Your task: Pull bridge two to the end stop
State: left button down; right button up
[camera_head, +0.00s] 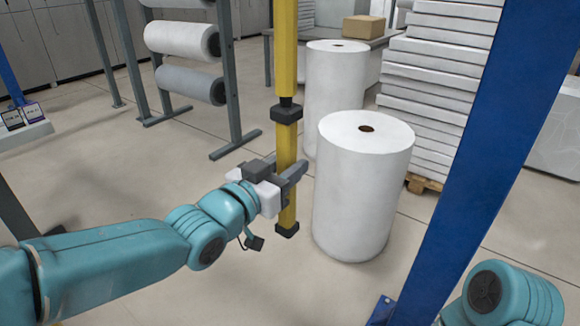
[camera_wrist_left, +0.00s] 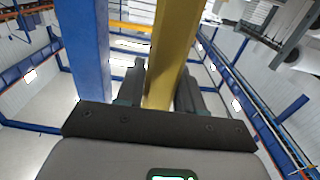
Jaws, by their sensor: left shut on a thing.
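A yellow vertical bar (camera_head: 287,60) with black fittings hangs down from above in the head view, and its lower end has a black cap (camera_head: 286,229). My left gripper (camera_head: 293,172) is shut on the lower part of this bar, between the upper black fitting and the end cap. In the left wrist view the yellow bar (camera_wrist_left: 172,50) rises between the two dark fingers of the gripper (camera_wrist_left: 160,92). The bridge and the end stop cannot be made out for certain. My right gripper is out of view; only part of my right arm shows at the bottom right.
White rolls (camera_head: 365,190) stand just right of the bar. A blue post (camera_head: 490,140) slants through the right side. A rack with rolls (camera_head: 182,40) stands at the back left, and stacked white sheets (camera_head: 440,80) sit on a pallet.

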pick_arm(q)
jog(key=c, duration=1)
grip_release()
jog(key=shift+s+a, duration=0.1)
jog(key=shift+o, duration=1)
jog(key=shift+w+d+f, duration=0.1)
jog(key=shift+w+d, duration=0.2)
jog(key=shift+w, duration=0.1)
jog(key=shift+s+a, duration=0.15)
jog(key=b+v, duration=0.1)
jog(key=v, duration=0.5)
jog(key=shift+b, duration=0.35)
jog(key=v, duration=1)
